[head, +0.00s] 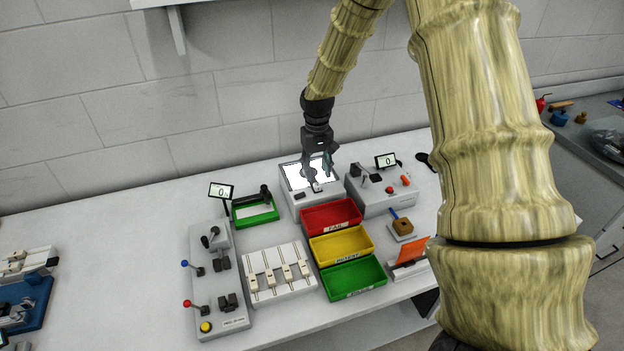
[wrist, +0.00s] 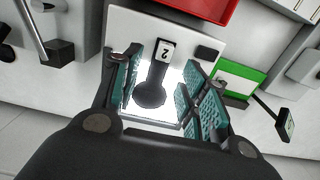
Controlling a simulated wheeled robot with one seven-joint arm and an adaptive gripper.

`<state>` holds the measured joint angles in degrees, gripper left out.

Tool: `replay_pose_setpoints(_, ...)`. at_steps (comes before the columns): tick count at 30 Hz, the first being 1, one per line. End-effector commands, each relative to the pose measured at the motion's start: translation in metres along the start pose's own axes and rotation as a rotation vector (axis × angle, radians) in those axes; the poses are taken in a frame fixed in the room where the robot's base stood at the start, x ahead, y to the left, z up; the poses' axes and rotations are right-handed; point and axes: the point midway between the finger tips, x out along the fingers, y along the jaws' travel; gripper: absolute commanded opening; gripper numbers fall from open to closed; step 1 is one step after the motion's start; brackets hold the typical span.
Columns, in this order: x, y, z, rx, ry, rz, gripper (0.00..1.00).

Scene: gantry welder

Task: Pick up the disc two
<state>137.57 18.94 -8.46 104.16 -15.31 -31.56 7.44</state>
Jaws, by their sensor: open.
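Disc two is a dark grey round piece (wrist: 150,94) with a straight stem that ends in a white tag (wrist: 167,50) marked "2". It lies on the bright lit panel of a light grey box (head: 289,191). In the wrist view my gripper (wrist: 165,76) is open, with a teal pad on each side of the disc and stem. I see a gap on both sides. In the head view my gripper (head: 320,167) is over the lit panel and hides most of the disc. I cannot tell its exact height above the panel.
Red (head: 331,216), yellow (head: 341,244) and green (head: 353,278) trays stand in front of the lit box. A green-framed tray (head: 255,212) with a black-handled tool is to the left. A grey box with knobs (head: 388,199) is close on the right. The wall is behind.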

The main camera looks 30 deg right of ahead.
Motion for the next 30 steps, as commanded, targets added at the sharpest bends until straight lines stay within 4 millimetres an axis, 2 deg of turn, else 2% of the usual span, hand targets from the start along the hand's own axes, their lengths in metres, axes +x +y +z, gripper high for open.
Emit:
replay_pose_setpoints(8,0.02,-0.002,0.008,0.001,0.0,-0.001,0.43)
replay_pose_setpoints(15,0.044,-0.005,0.004,0.0,-0.002,0.0,0.43)
replay_pose_setpoints(26,0.049,-0.004,0.004,0.001,0.0,0.0,0.43)
replay_pose_setpoints(30,0.049,-0.004,0.004,0.0,0.0,0.0,0.17)
